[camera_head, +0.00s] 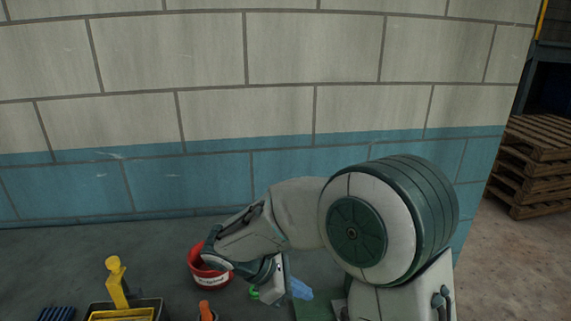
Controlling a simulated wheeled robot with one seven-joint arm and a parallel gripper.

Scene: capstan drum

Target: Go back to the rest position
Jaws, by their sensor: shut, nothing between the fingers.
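My arm reaches from the lower right toward the left and bends down at the wrist. My gripper (279,281) is at its end, low in the middle of the picture, small and partly turned away. It is shut, and I see nothing held in it. It is just right of a red bucket (203,276), and my wrist hides part of the bucket's rim. No capstan drum can be made out in this view.
A dark crate (158,303) holds a yellow tool (116,281) at lower left. An orange item (205,311), a green item (254,294) and a blue item (301,289) lie near my gripper. A block wall (210,120) stands behind; pallets (535,160) are stacked at right.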

